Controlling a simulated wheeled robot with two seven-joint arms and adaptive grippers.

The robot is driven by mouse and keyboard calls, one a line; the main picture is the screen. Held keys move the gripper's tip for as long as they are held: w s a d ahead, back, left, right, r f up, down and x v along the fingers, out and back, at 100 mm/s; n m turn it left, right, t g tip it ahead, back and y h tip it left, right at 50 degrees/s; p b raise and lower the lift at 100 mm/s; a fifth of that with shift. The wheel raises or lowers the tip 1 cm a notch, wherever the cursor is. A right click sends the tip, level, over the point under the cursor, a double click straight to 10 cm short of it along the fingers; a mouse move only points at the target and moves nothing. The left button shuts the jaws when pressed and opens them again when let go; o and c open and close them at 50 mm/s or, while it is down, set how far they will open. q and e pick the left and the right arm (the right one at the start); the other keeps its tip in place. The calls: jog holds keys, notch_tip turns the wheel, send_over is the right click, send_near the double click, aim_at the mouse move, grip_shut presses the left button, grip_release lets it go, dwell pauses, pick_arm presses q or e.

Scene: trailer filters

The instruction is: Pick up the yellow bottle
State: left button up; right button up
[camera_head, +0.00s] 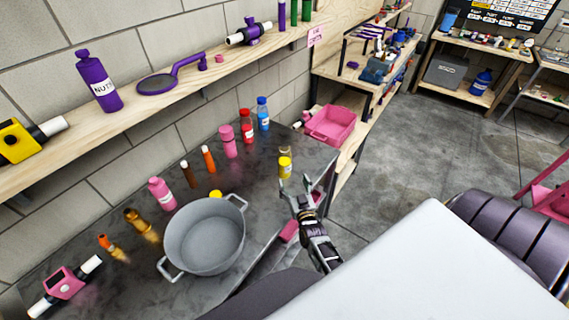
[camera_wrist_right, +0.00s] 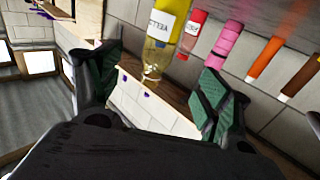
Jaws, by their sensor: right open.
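The yellow bottle (camera_head: 285,168) stands upright near the right end of the dark worktop, with a white label and a clear, golden top. My right gripper (camera_head: 294,184) is open and empty, just in front of the bottle on the near side. In the right wrist view, the yellow bottle (camera_wrist_right: 165,28) appears upside down at the top, and its golden neck shows between the spread green-padded fingers (camera_wrist_right: 160,88). I see no contact between fingers and bottle. My left gripper is not in view.
Red (camera_head: 247,126), blue (camera_head: 263,114) and pink (camera_head: 229,141) bottles stand behind and left of the yellow one. A grey pot (camera_head: 204,236) is on the left worktop. A pink bin (camera_head: 331,125) sits beyond. A wooden shelf (camera_head: 130,125) runs along the wall above.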

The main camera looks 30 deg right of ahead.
aim_at(286, 163)
jog(key=shift+w, duration=0.15)
jog(key=shift+b+x, duration=1.9)
jog(key=shift+x, duration=1.9)
jog(key=shift+w+d, duration=0.15)
jog(key=shift+w, duration=0.2)
jog(key=shift+r+b+x, duration=0.2)
jog(key=shift+b+x, duration=1.5)
jog(key=shift+x, duration=0.9)
jog(key=c, duration=1.3)
